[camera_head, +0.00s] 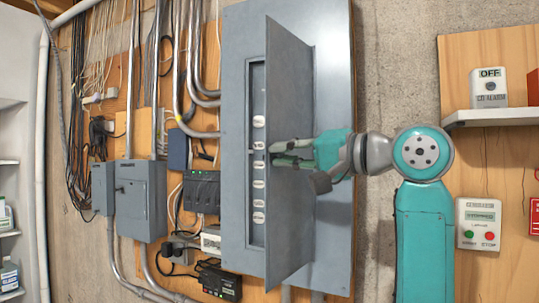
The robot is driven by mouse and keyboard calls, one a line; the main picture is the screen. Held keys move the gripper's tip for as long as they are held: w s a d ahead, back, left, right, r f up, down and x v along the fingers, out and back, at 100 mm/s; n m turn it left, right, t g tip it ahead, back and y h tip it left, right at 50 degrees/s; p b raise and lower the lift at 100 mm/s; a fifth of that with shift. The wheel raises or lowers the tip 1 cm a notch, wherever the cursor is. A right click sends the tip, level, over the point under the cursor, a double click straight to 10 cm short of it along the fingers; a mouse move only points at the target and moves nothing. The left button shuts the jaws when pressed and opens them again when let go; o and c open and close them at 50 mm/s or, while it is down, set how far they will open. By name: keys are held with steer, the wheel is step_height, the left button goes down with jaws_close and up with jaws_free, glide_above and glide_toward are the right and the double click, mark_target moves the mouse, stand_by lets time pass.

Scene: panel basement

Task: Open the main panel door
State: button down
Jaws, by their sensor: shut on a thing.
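The main panel door (290,220) is a tall grey metal leaf on the large grey electrical panel (236,40). It stands partly open, its left edge swung out toward me and its right side nearer the panel. A column of white breakers (258,184) shows in the gap at its left. My gripper (275,152), with green-grey fingers and a teal body, reaches in from the right across the door's outer face. Its fingers are shut at the door near its free left edge. The exact grip point and any handle are hidden by the fingers.
Smaller grey boxes (141,200), conduits and cables cover the wooden board left of the panel. At right are a shelf (495,116) with an alarm box (488,87) and a generator control box (479,224). Bare concrete wall lies between the panel and the right board.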

steer(key=s+d+n+g+y, duration=0.1)
steer(key=d+n+g+y, duration=0.2)
steer(key=d+n+g, duration=0.3)
steer(key=shift+s+d+g, duration=0.2)
steer(key=shift+d+g, duration=1.5)
steer(key=shift+d, duration=0.2)
steer(key=c, duration=1.1)
jaws_free()
steer(key=shift+c, duration=0.2)
steer(key=shift+d, duration=0.1)
steer(key=d, duration=1.1)
steer(key=shift+s+d, duration=0.3)
steer(key=shift+d, duration=0.1)
